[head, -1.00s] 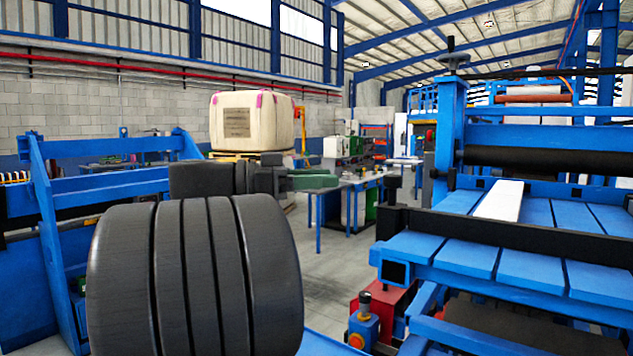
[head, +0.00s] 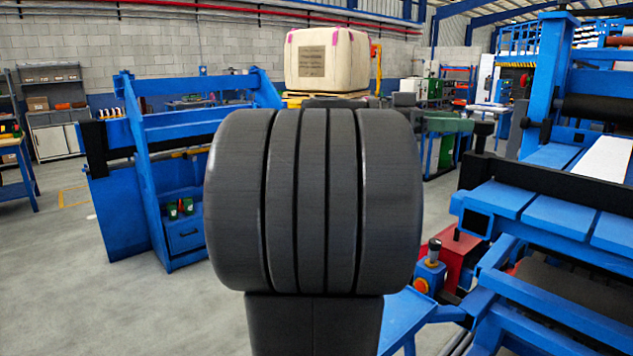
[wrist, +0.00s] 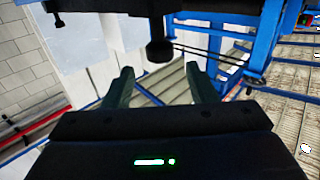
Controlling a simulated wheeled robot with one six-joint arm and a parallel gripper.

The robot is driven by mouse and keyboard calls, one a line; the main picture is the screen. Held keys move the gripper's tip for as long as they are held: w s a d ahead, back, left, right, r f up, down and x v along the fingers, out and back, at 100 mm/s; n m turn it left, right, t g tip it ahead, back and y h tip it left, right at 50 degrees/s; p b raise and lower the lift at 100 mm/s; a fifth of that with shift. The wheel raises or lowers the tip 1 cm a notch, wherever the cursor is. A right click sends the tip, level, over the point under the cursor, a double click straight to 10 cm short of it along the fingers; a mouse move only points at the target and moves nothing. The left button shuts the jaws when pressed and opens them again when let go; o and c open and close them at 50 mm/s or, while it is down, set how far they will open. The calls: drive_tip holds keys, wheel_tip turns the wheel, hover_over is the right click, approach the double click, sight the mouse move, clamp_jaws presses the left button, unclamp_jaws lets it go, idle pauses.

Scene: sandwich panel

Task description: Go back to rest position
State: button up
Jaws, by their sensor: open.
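My gripper shows in the wrist view (wrist: 161,80) with its two green fingers spread apart and nothing between them. Behind the gap are a pale ribbed surface and blue beams, well away from the fingers.
A blue machine with rollers and a slatted bed (head: 560,205) stands close on the right. A blue frame (head: 165,160) stands on the left. A wrapped cream bale (head: 328,60) sits behind my arm. Open grey floor (head: 80,270) lies at the lower left.

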sight(484, 122)
drive_tip(key=shift+s+d+p, duration=0.15)
drive_tip(key=shift+d+p, duration=0.15)
drive_tip(key=shift+d, duration=1.25)
drive_tip(key=shift+s+d+p, duration=0.1)
drive_tip(key=shift+d+p, duration=0.2)
drive_tip(key=shift+d, duration=1.2)
